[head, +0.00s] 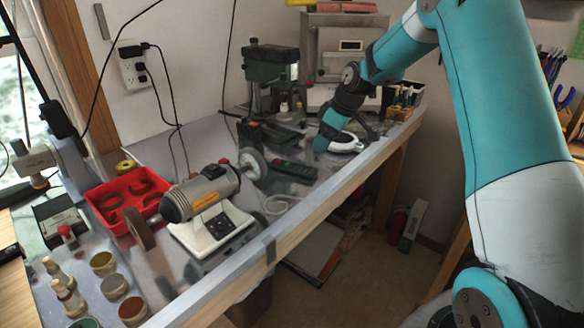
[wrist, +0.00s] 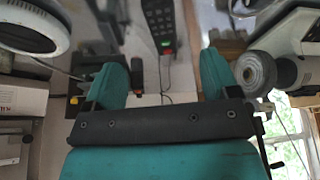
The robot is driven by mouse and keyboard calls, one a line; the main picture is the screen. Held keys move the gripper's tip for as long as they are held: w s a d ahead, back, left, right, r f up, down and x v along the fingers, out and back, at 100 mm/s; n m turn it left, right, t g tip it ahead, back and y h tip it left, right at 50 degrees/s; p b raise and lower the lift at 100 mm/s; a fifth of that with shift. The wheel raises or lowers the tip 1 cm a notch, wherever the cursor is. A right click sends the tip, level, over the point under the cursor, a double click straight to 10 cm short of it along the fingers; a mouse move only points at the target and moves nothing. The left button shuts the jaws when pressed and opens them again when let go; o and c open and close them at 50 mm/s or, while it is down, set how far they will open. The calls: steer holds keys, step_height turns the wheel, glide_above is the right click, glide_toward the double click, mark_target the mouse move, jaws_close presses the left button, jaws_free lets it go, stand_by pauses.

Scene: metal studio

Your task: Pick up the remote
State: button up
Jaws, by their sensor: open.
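The remote (head: 292,170) is dark, with a small red mark on it, and lies flat on the metal workbench between the bench grinder and my gripper. In the wrist view the remote (wrist: 160,24) shows at the top middle, with rows of buttons, cut off by the upper edge. It lies beyond my fingertips, in line with the gap between them, and apart from them. My gripper (wrist: 162,75) is open with nothing between its teal fingers. In the head view my gripper (head: 322,143) is to the right of the remote, its fingers partly hidden.
A bench grinder (head: 206,200) stands left of the remote, with a red tray (head: 110,212) beyond. A drill press (head: 268,95) stands behind. A white round object (head: 345,143) lies close beside my gripper. The bench's front edge (head: 290,232) runs along the near side.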

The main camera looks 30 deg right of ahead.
steer(key=p, duration=0.1)
glide_above(308, 170)
steer(key=s+d, duration=0.1)
steer(key=s, duration=0.1)
step_height(308, 170, down, 6)
steer(key=shift+f, duration=0.1)
steer(key=shift+p+x, duration=1.15)
steer(key=shift+x, duration=1.4)
steer(key=shift+d, duration=0.15)
steer(key=c, duration=1.1)
steer(key=shift+o, duration=0.2)
